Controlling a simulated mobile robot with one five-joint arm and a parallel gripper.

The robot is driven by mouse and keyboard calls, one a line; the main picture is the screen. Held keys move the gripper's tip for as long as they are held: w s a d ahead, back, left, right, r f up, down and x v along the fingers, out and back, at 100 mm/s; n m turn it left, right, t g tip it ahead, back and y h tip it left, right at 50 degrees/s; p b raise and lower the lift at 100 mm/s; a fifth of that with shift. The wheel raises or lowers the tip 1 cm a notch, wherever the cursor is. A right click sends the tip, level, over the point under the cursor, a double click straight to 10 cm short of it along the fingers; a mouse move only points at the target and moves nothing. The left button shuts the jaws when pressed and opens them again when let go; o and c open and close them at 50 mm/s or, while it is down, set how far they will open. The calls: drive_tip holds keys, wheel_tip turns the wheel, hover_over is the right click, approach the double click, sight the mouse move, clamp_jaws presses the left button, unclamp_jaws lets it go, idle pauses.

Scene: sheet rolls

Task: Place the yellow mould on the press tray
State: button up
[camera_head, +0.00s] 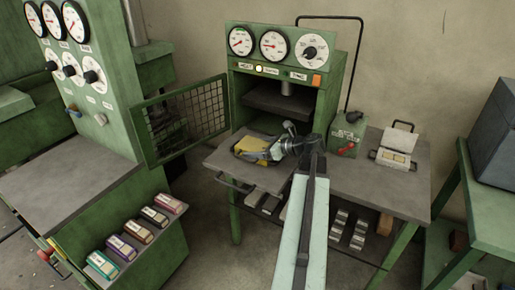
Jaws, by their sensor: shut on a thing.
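The yellow mould (252,148) is at the front left of the green press (281,72), over the grey shelf (268,180). A dark rim shows around the mould's left side; I cannot tell whether it is the press tray. My gripper (273,150) reaches in from the right and is shut on the mould's right side. The jaws and wrist hide that side of the mould. I cannot tell whether the mould touches what is under it.
A mesh guard door (183,120) stands open at the left of the press. A green box with a red lever (347,136) and a small open case (395,150) stand on the right bench. Several coloured boxes (139,231) sit on a low shelf at left.

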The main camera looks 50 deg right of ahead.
drive_tip(key=shift+f, duration=0.1)
drive_tip(key=o, duration=2)
drive_tip(key=shift+r, duration=0.2)
drive_tip(key=p+v, duration=0.4)
drive_tip(key=v, duration=0.7)
drive_tip(key=shift+s+d+r, duration=0.1)
drive_tip(key=shift+s+p, duration=0.3)
drive_tip(key=shift+s, duration=0.05)
